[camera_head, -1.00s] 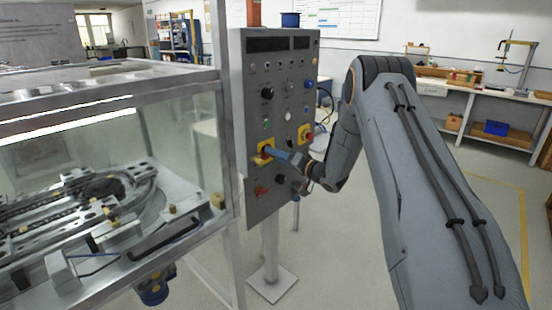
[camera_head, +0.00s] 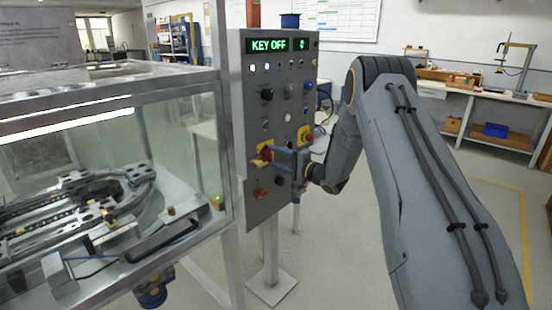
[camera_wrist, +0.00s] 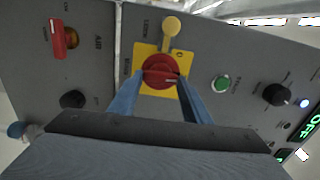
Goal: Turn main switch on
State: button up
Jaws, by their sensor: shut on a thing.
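The main switch is a red rotary knob on a yellow plate on the grey control panel (camera_head: 279,190). In the head view the switch (camera_head: 264,151) is at the panel's lower left, partly hidden by my gripper (camera_head: 277,157). In the wrist view the red knob (camera_wrist: 161,71) is in the centre, its white mark pointing right. My gripper's two blue fingers stand on either side of the knob, shut on it. The panel's display (camera_head: 268,45) is lit green and reads "KEY OFF".
A red emergency button on yellow (camera_head: 304,135) sits right of the switch. A red switch (camera_wrist: 65,40) and a black knob (camera_wrist: 72,98) are close by. The glass-walled track case (camera_head: 110,170) stands left of the panel. Floor is clear at the panel's foot.

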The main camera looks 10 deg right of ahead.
dwell(0.4)
jog(key=o, duration=1)
jog(key=shift+o, duration=0.2)
jog(key=b+v, duration=0.1)
jog(key=v, duration=0.7)
jog(key=shift+b, duration=0.4)
jog(key=shift+w, duration=0.15)
